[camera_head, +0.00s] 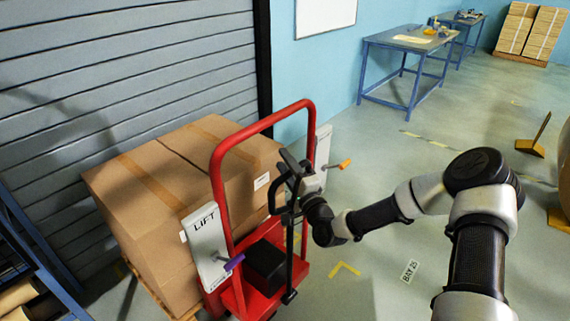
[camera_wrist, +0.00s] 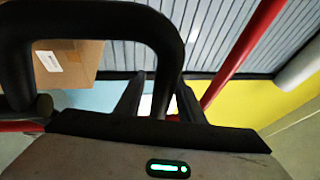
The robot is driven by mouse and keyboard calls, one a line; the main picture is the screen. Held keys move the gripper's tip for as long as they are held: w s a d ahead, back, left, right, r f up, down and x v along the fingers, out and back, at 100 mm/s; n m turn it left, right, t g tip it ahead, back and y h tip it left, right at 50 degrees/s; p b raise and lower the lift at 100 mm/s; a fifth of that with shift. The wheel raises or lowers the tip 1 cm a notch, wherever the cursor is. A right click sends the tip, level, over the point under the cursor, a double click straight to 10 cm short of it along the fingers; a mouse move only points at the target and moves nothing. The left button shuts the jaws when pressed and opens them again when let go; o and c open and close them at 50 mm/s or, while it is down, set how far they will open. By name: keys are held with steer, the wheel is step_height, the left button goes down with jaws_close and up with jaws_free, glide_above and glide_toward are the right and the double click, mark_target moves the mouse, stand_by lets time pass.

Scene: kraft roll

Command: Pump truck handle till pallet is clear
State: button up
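The red pallet truck (camera_head: 224,165) stands in front of a wooden pallet (camera_head: 162,300) loaded with large brown cartons (camera_head: 150,215). Its black pump handle (camera_head: 291,262) stands upright at the near side, its top partly hidden by my gripper. My gripper (camera_head: 291,174) is at the top of this handle. In the wrist view the handle's black loop (camera_wrist: 168,40) runs down between the two fingers of my gripper (camera_wrist: 160,90). The fingers are apart, with a gap showing beside the left one. The pallet's clearance from the floor is hard to make out.
A LIFT panel (camera_head: 206,246) with a purple lever (camera_head: 235,262) is on the truck's left, and another panel (camera_head: 322,146) with an orange lever (camera_head: 345,164) on its right. A shutter is behind. A blue shelf (camera_head: 40,250) is at left. Floor at right is open.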

jaws_close()
stand_by(1.3)
